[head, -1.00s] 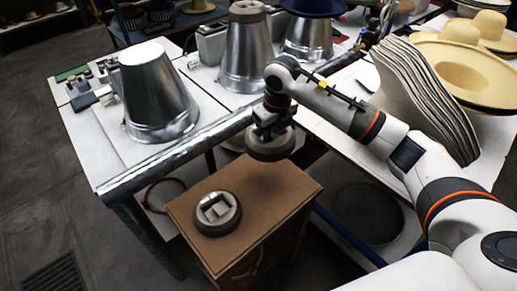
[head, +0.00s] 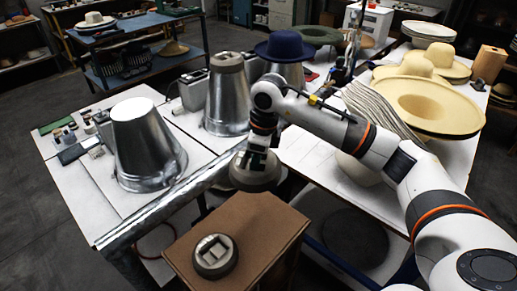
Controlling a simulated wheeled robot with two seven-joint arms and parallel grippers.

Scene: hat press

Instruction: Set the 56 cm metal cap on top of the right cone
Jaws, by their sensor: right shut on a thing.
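My right gripper (head: 259,152) is shut on a round grey metal cap (head: 254,178) and holds it in the air, behind the brown box. A second round cap (head: 215,256) with a pale block-shaped grip lies on the box. The right cone (head: 291,74) is silver and stands at the back, with a dark blue hat (head: 284,46) over its top; my arm hides part of its lower body. The middle cone (head: 227,103) has a grey cap (head: 227,63) on top. I cannot read any size marks. My left gripper is not in view.
The brown box (head: 262,222) stands in front of the white table (head: 80,197). A metal rail (head: 170,205) runs along the table's near edge. Stacked pale hat shapes (head: 375,112) and straw hats (head: 425,104) are on the right, behind my arm.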

